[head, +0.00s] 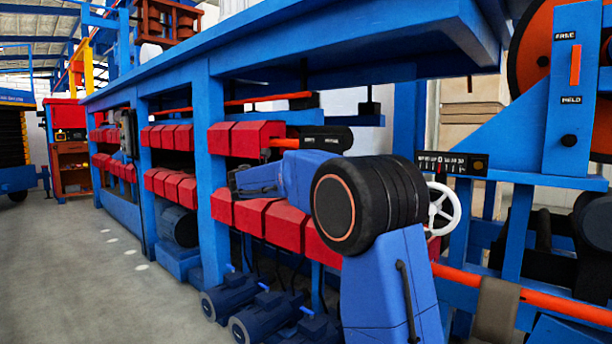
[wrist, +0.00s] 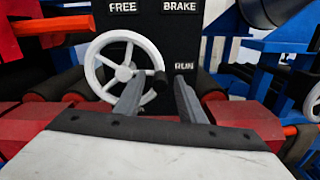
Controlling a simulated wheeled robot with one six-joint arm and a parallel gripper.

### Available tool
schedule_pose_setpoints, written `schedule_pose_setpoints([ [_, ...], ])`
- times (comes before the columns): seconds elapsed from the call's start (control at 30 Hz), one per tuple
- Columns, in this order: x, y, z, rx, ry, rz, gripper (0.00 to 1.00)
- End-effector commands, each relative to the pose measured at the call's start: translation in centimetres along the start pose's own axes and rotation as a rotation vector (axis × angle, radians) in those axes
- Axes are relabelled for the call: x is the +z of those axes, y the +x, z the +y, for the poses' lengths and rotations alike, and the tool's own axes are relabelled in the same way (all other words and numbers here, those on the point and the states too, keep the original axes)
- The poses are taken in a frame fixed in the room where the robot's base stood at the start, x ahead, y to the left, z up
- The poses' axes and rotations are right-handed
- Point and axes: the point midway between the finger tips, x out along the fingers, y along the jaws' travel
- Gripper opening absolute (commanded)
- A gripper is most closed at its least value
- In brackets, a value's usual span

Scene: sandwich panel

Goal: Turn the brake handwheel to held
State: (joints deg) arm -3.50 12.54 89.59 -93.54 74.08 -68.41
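A FREE/HELD plate (head: 565,85) carries an upright orange marker. My gripper is not distinguishable there.
Red blocks (head: 236,138) line the blue frame (head: 205,110). A dial strip (head: 450,164) sits above the white wheel in the head view. Part of another white wheel (wrist: 314,100) shows at the wrist view's right edge. Open floor (head: 90,270) lies at left.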

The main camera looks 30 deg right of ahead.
Motion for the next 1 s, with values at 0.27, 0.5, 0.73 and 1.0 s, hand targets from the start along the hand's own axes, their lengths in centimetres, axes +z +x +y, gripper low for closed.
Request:
schedule_pose_setpoints([
  [0.27, 0.02, 0.72, 0.01, 0.001, 0.0, 0.0, 0.36],
  [0.5, 0.03, 0.69, 0.0, 0.001, 0.001, 0.0, 0.13],
  [0.73, 0.02, 0.68, -0.01, 0.0, 0.002, 0.0, 0.0],
  [1.0, -0.38, 0.68, -0.07, 0.0, 0.058, 0.001, 0.0],
])
